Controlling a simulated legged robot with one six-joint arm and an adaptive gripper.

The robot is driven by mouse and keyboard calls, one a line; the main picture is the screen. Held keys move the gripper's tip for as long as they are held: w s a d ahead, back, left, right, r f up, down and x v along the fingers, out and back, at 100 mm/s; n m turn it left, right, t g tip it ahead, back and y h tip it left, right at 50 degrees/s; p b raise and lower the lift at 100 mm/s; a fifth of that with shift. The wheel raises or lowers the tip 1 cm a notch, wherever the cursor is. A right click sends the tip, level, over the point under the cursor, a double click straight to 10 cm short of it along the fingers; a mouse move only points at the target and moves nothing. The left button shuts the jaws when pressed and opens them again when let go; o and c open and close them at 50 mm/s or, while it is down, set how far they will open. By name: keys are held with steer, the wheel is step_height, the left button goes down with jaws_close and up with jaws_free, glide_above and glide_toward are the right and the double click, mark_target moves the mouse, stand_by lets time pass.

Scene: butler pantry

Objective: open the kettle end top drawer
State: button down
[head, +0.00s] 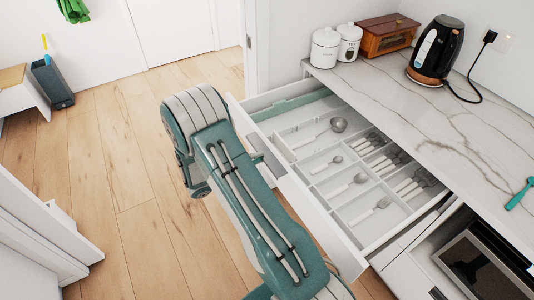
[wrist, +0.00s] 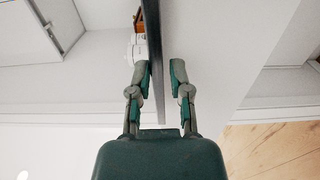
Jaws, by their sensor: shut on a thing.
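The top drawer (head: 318,222) at the kettle end is pulled well out from under the marble counter. A divided cutlery tray with spoons, forks and a ladle (head: 338,124) shows inside it. The black kettle (head: 436,50) stands on the counter above, on a wooden base. In the wrist view, my gripper (wrist: 160,72) has one finger on each side of a long dark grey handle bar (wrist: 155,45) and is shut on it. In the head view, my arm covers part of the drawer front and hides my fingertips.
Two white canisters (head: 325,48) and a wooden box (head: 388,36) stand at the counter's back left. An appliance with a dark glass front (head: 480,265) sits lower right. White cabinetry (head: 40,225) lies at left. Wooden floor (head: 120,150) between is clear.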

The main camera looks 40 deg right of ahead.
steer(key=shift+w+a+f, duration=0.1)
steer(key=shift+a+f, duration=0.05)
steer(key=shift+a, duration=0.95)
steer(key=shift+a+f, duration=0.1)
steer(key=shift+a, duration=0.95)
steer(key=c, duration=0.6)
jaws_free()
steer(key=shift+d, duration=0.1)
steer(key=shift+o, duration=0.2)
steer(key=shift+r, duration=0.1)
steer(key=shift+w, duration=0.1)
steer(key=w+a, duration=0.1)
steer(key=a, duration=1.1)
steer(key=shift+w, duration=0.2)
